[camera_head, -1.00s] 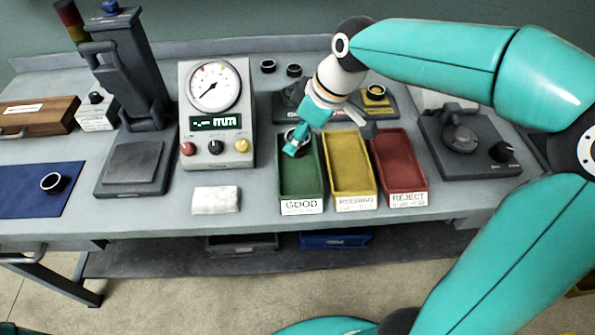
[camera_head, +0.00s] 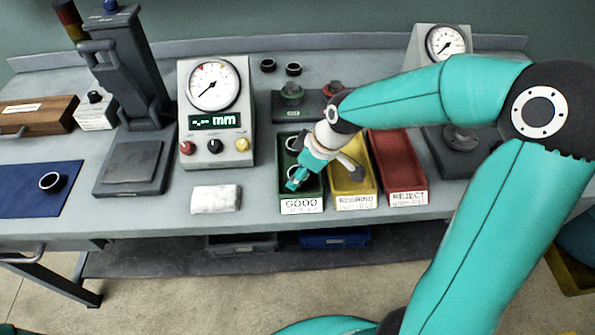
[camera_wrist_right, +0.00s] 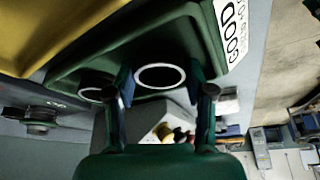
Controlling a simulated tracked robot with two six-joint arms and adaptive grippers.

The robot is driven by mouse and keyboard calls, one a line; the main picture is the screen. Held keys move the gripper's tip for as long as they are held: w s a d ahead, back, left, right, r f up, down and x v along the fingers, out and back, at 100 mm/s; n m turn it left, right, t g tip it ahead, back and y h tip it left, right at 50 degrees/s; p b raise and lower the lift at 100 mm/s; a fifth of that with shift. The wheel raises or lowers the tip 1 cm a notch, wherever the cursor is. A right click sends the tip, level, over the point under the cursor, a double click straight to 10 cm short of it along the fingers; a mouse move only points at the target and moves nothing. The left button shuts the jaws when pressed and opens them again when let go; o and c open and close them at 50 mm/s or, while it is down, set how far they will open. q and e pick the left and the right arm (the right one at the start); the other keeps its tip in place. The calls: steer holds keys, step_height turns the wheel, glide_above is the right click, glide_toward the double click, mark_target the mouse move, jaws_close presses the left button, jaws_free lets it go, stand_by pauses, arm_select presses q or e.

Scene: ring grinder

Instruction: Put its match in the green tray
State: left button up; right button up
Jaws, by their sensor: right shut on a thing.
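The green tray (camera_head: 302,207), labelled GOOD, stands on the bench left of the yellow tray. My right gripper (camera_head: 296,181) points down over the front half of the green tray. In the right wrist view the right gripper (camera_wrist_right: 165,88) is shut on a dark ring with a bright rim (camera_wrist_right: 160,75). A second ring (camera_wrist_right: 94,94) is in the green tray behind it; it also shows in the head view (camera_head: 293,143). Another dark ring (camera_head: 50,181) lies on the blue mat at the left. My left gripper is not in view.
The yellow tray (camera_head: 357,202) and red tray (camera_head: 408,199) stand right of the green one. A gauge with a dial (camera_head: 214,84) and a white cloth (camera_head: 215,198) are left of it.

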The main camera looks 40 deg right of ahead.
steer(key=shift+f, duration=0.15)
steer(key=o, duration=1)
steer(key=shift+c, duration=0.2)
steer(key=shift+r, duration=0.2)
steer(key=v, duration=1.2)
